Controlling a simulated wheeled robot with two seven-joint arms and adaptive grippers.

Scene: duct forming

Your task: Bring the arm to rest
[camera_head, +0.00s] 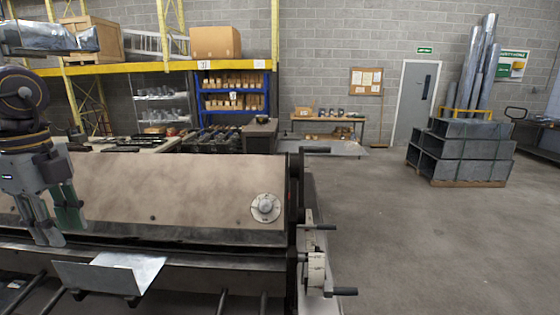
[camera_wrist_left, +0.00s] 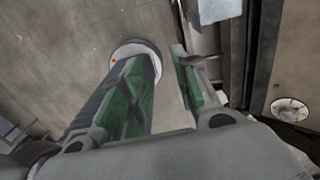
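My left gripper (camera_head: 60,228) hangs at the left of the head view, fingers pointing down, in front of the beige panel of the bending machine (camera_head: 180,190). Its green-padded fingers are apart with nothing between them; the left wrist view also shows the open gap between the fingers (camera_wrist_left: 165,90). A bent sheet-metal piece (camera_head: 125,270) rests at the machine's front edge, below and to the right of the gripper, apart from it. My right gripper is not in view.
The machine has a round dial (camera_head: 265,208) and black handles (camera_head: 340,291) at its right end. Behind are yellow racking (camera_head: 150,66) and a blue shelf (camera_head: 233,92). Stacked ducts (camera_head: 460,150) stand at right. The floor (camera_head: 440,250) at right is clear.

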